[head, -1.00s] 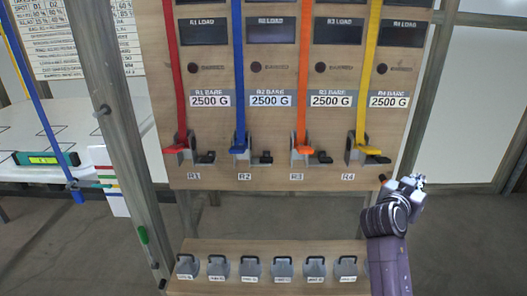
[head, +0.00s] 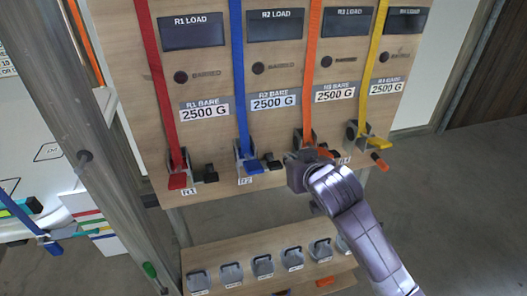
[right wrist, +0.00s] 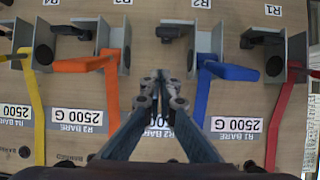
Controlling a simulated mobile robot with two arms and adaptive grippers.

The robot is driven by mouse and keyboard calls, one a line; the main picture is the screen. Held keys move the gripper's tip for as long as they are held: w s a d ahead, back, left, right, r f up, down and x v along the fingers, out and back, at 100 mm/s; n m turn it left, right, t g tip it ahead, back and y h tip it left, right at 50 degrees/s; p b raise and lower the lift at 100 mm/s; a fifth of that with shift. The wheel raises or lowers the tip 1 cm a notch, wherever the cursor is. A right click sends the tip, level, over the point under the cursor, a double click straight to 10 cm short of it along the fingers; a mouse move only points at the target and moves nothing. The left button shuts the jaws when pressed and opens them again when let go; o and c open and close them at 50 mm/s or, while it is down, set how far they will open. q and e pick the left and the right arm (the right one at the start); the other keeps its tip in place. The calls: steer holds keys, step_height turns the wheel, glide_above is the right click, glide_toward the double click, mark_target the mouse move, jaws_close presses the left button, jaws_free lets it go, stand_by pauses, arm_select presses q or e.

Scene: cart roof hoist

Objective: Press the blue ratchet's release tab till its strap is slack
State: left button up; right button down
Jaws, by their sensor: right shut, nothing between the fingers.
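The blue ratchet (head: 245,152) is at R2 on the wooden panel, with its blue strap (head: 237,80) running straight up from it. Its blue lever (head: 253,167) points out and down. Its black release tab (head: 271,161) is just right of the bracket; in the right wrist view the tab (right wrist: 172,33) appears left of the bracket. My right gripper (head: 296,170) is shut and empty, between the blue and orange ratchets. In the right wrist view its fingertips (right wrist: 158,86) show below the black tab, with a visible gap in the picture. My left gripper is not in view.
The orange ratchet (right wrist: 110,65) is close beside my right fingers. The red ratchet (head: 177,165) and yellow ratchet (head: 360,132) are at the sides. A lower shelf (head: 215,262) holds several grey weights. A grey post (head: 85,155) stands at left.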

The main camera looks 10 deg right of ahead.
steer(key=a+r, duration=0.1)
steer(key=a, duration=0.1)
steer(key=p, duration=0.3)
glide_above(275, 167)
steer(key=f, duration=0.4)
steer(key=shift+w+f, duration=0.1)
steer(key=shift+w, duration=0.3)
steer(key=shift+s+f+p, duration=0.25)
steer(key=shift+f+p, duration=0.45)
steer(key=shift+f, duration=0.55)
steer(key=shift+s+d+f, duration=0.1)
steer(key=shift+s+f, duration=0.2)
steer(key=shift+f, duration=0.45)
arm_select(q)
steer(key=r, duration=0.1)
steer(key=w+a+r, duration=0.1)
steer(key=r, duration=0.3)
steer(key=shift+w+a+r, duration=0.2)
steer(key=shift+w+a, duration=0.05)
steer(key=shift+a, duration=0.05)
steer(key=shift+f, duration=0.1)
arm_select(e)
steer(key=shift+w+f, duration=0.1)
